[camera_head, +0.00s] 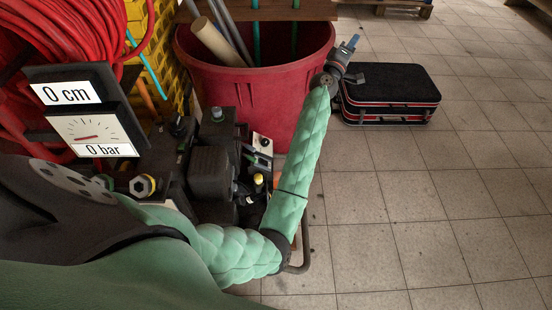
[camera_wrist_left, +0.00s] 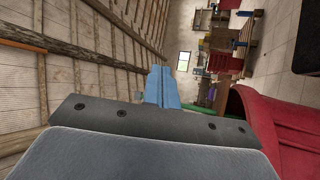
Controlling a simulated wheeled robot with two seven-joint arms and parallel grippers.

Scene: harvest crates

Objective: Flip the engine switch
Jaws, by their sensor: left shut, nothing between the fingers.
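A black engine unit (camera_head: 210,175) stands on the floor beside my left arm, partly hidden by it. A small light grey panel (camera_head: 262,145) with a dark knob sits on its right side; I cannot tell for sure whether this is the engine switch. My left gripper (camera_head: 353,41) is shut and empty, with blue fingers. It is beyond the engine, above the area between the red tub and the black case, well away from the panel. The shut blue fingers also show in the left wrist view (camera_wrist_left: 162,87), pointing into the room. My right gripper is out of view.
A red tub (camera_head: 255,95) holding pipes stands behind the engine. A black case (camera_head: 388,85) with red trim lies right of it. Red hose (camera_head: 60,40) and two gauge displays (camera_head: 92,125) are at left. The tiled floor (camera_head: 430,220) at right is clear.

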